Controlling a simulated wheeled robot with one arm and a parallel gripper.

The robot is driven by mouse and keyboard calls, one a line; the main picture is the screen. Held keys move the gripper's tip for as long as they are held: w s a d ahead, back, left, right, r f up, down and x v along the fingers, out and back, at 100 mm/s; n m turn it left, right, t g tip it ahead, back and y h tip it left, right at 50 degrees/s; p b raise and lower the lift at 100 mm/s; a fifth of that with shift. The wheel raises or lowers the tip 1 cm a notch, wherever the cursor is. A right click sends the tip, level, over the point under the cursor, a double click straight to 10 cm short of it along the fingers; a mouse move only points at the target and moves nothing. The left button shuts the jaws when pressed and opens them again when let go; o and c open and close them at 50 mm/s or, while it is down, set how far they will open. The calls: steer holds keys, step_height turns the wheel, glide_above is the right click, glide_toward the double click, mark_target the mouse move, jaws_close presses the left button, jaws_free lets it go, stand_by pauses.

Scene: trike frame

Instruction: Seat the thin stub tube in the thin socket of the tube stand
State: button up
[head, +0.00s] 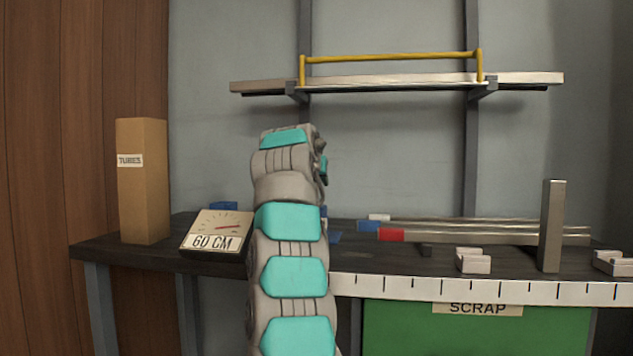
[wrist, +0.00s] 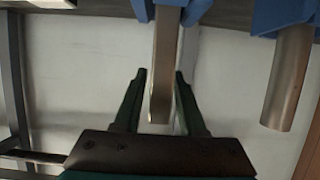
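In the wrist view, a thin metal tube (wrist: 162,75) runs between my gripper's (wrist: 160,76) two dark green fingers. Its near end shows between the fingers, and its far end meets a blue holder (wrist: 195,12) at the top edge. I cannot tell how deep it sits there. The fingertips lie close along both sides of the tube; whether they press on it is unclear. A thicker metal tube (wrist: 288,85) stands in a blue part at the right. In the head view my arm hides my gripper and most of the stand; blue bits (head: 223,206) show beside it.
The dark bench (head: 150,242) holds a 60 CM gauge (head: 216,232), a tall TUBES box (head: 142,180), long tubes with blue and red ends (head: 391,235), a metal post (head: 551,226) and pale blocks (head: 473,262). A shelf (head: 400,82) with a yellow rail hangs above. A green SCRAP bin (head: 478,330) is below.

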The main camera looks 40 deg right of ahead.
steer(key=shift+o, duration=1.2)
steer(key=b+v, duration=0.2)
steer(key=v, duration=0.5)
steer(key=shift+s+a, duration=0.2)
steer(key=shift+a, duration=0.1)
steer(key=shift+r, duration=0.15)
